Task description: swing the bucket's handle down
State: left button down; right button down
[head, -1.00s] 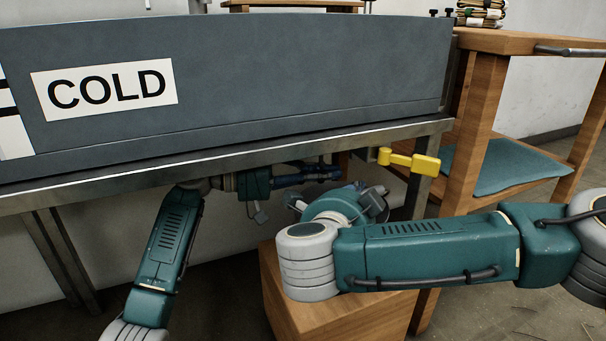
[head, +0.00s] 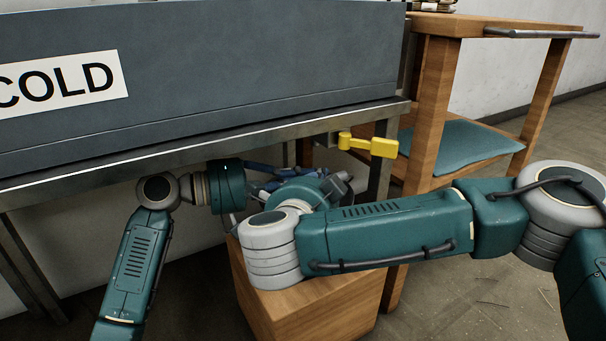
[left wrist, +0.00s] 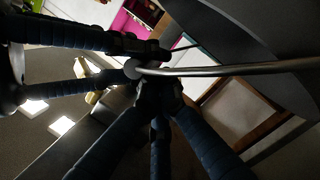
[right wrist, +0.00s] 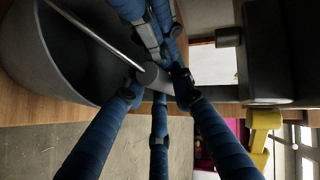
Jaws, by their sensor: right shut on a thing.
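The grey bucket (right wrist: 55,60) fills the upper left of the right wrist view; its dark body also curves across the upper right of the left wrist view (left wrist: 270,35). Its handle is a thin metal rod (right wrist: 95,35) ending at a grey round piece between the two grippers; it also crosses the left wrist view (left wrist: 240,70). My right gripper (right wrist: 162,85) is shut on the handle near that piece. My left gripper (left wrist: 160,92) has its fingertips close beside the handle; whether they are closed is unclear. In the head view my arms hide the bucket.
A bench with a grey COLD panel (head: 230,60) overhangs both grippers. A yellow lever (head: 368,144) sticks out under its edge. A wooden block (head: 320,300) is below my right arm. A wooden shelf unit (head: 435,90) stands right; floor shows at the lower right.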

pick_arm(q)
jog(key=shift+s+d+f, duration=0.1)
jog(key=shift+s+d, duration=0.2)
jog(key=shift+d, duration=0.05)
pick_arm(e)
jog(key=shift+w+a+r, duration=0.1)
jog(key=shift+r, duration=0.15)
jog(key=c, duration=1.4)
grip_release()
jog(key=shift+c, duration=0.2)
pick_arm(q)
jog(key=shift+a, duration=0.1)
pick_arm(e)
jog(key=shift+f, duration=0.1)
pick_arm(q)
jog(key=shift+w, duration=0.1)
